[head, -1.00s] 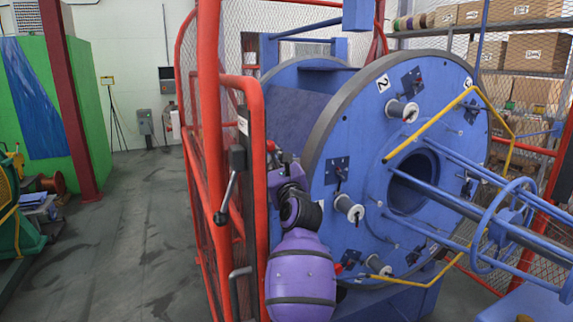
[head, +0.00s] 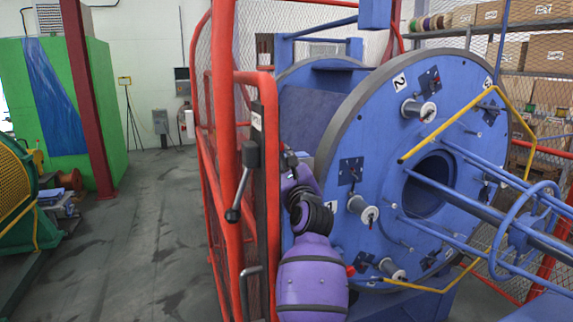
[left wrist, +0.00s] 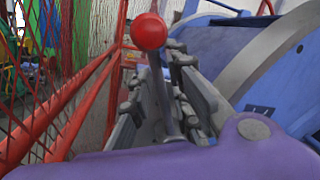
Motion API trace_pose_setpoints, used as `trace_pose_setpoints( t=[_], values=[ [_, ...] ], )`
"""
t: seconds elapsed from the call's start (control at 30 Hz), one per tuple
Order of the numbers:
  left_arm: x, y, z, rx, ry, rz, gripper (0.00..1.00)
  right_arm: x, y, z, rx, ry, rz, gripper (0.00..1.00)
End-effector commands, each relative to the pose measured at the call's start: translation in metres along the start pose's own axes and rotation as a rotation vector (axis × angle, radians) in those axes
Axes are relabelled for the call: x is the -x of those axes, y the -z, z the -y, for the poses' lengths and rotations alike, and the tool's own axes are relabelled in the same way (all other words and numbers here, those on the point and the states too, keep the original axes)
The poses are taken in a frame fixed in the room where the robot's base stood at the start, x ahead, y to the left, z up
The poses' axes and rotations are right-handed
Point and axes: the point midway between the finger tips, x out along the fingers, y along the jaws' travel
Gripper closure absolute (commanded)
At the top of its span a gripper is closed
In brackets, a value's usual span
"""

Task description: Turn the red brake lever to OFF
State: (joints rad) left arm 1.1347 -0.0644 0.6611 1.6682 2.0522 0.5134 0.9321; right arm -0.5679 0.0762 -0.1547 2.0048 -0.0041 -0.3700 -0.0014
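In the left wrist view the red ball knob (left wrist: 150,32) tops a grey lever stem that runs down between my left gripper's fingers (left wrist: 160,85). The grey fingers stand apart on either side of the stem. Whether they touch it I cannot tell. In the head view my left gripper (head: 290,162) is small, at the end of my purple arm, just right of the red cage post and against the blue machine. The red knob is not clearly visible there. My right gripper is not in view. No OFF marking is readable.
The red cage frame (head: 228,100) stands close left of my arm, with a grey, black-ended handle (head: 240,190) on its post. The big blue disc (head: 385,130) with white spools is close right. Open floor (head: 160,230) lies left of the cage.

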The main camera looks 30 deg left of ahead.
Motion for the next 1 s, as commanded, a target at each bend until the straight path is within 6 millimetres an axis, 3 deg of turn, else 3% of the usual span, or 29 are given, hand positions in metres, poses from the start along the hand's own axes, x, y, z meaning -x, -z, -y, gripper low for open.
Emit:
trace_pose_setpoints(
  t=[0.33,0.47,0.8,1.0],
  values=[
    [0.0,-0.001,0.0,-0.004,-0.001,0.002,0.72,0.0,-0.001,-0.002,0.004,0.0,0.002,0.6],
    [0.011,0.0,-0.001,-0.004,-0.001,0.0,0.72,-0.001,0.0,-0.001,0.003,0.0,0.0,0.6],
    [0.08,-0.001,-0.001,-0.002,-0.001,0.0,0.72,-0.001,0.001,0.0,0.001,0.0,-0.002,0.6],
    [0.11,-0.002,0.0,-0.002,0.0,0.002,0.72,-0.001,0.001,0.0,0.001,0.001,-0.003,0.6]
  ],
)
